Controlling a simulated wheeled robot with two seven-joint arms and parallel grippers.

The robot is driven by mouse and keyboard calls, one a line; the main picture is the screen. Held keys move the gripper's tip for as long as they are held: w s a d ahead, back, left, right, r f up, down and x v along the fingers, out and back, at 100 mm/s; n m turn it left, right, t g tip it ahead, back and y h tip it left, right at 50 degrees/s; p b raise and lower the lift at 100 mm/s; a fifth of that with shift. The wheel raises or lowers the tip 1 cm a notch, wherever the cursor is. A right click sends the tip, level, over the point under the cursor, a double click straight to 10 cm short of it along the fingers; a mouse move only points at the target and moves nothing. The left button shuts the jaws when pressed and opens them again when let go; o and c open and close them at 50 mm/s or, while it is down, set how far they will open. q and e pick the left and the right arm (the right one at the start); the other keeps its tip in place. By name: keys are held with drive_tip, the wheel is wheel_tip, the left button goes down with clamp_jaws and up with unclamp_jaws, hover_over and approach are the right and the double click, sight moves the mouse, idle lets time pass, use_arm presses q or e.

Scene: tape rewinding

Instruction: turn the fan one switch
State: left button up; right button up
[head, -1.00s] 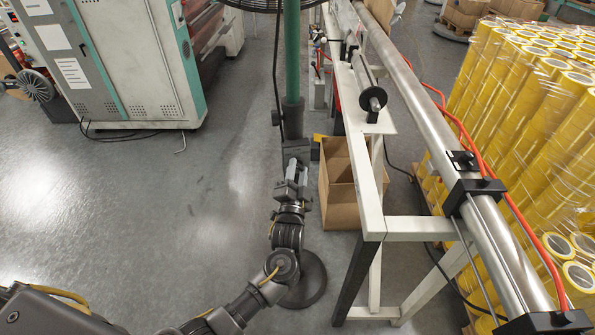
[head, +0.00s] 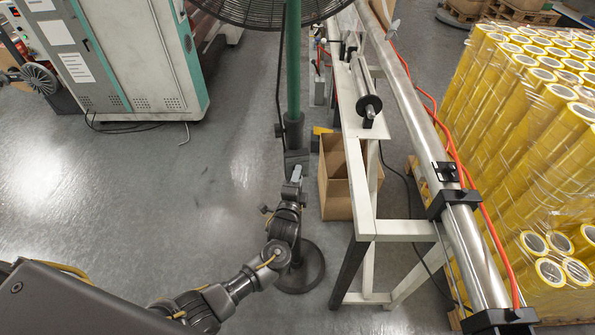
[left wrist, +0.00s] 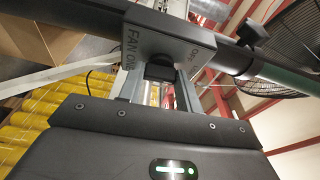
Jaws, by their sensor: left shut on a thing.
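The fan (head: 262,12) is a black caged fan on a green pole (head: 293,75), at the top of the head view. A grey switch box (head: 296,158) sits low on the pole. In the left wrist view the switch box (left wrist: 168,42) carries the words "FAN ONE" and "OFF". Its black switch (left wrist: 160,72) sits between the fingers of my left gripper (left wrist: 157,92), which is shut on it. In the head view my left gripper (head: 296,180) is at the near side of the box and hides the switch. My right gripper is not in view.
A white-framed machine with a long metal roller (head: 410,100) stands close to the right. An open cardboard box (head: 336,195) is beneath it. Wrapped yellow tape rolls (head: 520,140) are at far right. A grey-green cabinet (head: 125,60) stands at left. The floor between is clear.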

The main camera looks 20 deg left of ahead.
use_arm(q)
drive_tip(key=shift+m+p, duration=0.35)
drive_tip(key=shift+m, duration=0.05)
drive_tip(key=o, duration=1)
drive_tip(key=shift+s+d+b, duration=0.2)
drive_tip(key=shift+s+b, duration=0.35)
drive_tip(key=shift+s, duration=2.15)
drive_tip(key=shift+s+d+b, duration=0.15)
drive_tip(key=shift+s+b, duration=0.35)
drive_tip(key=shift+s, duration=2.2)
